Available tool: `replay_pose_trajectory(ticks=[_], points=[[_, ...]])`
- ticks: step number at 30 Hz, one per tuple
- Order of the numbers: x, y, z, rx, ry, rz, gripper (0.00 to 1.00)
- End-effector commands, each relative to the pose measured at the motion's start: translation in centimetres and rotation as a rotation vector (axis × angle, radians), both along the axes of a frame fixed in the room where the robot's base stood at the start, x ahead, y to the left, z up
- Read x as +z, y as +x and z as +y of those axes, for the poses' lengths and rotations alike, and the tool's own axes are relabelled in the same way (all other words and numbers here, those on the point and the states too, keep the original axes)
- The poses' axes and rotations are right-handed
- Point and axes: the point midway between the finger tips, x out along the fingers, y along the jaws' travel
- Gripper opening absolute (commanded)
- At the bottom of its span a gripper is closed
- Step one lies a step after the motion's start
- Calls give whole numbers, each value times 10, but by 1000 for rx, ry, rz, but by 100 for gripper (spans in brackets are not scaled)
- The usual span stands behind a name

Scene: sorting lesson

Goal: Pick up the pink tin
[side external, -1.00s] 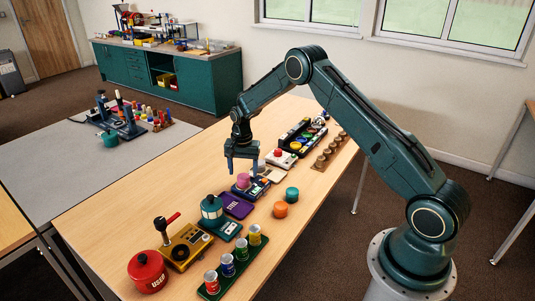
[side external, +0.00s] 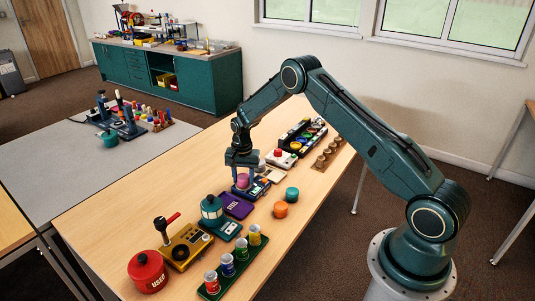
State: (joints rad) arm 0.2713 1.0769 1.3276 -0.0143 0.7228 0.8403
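The pink tin (side external: 243,181) stands on or beside a dark blue device (side external: 257,189) near the middle of the wooden table. My gripper (side external: 243,184) is lowered over it, with its blue fingers on either side of the tin. The fingers hide the edges of the tin. At this size I cannot tell whether they touch it or leave a gap. The tin looks upright and shows no clear lift.
A teal lantern-like object (side external: 212,210) stands to the left. An orange tin (side external: 280,209) and a teal tin (side external: 292,194) stand to the right. A white box with a red button (side external: 280,158) is behind.

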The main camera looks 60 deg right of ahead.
Motion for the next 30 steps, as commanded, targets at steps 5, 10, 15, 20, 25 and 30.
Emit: replay_pose_trajectory(ticks=[5, 10, 15, 20, 25, 30], points=[[0, 0, 0, 0, 0, -1, 14], [0, 0, 0, 0, 0, -1, 14], [4, 0, 0, 0, 0, -1, 14], [15, 1, 0, 0, 0, -2, 14], [37, 1, 0, 0, 0, -4, 14], [70, 1, 0, 0, -1, -5, 14]])
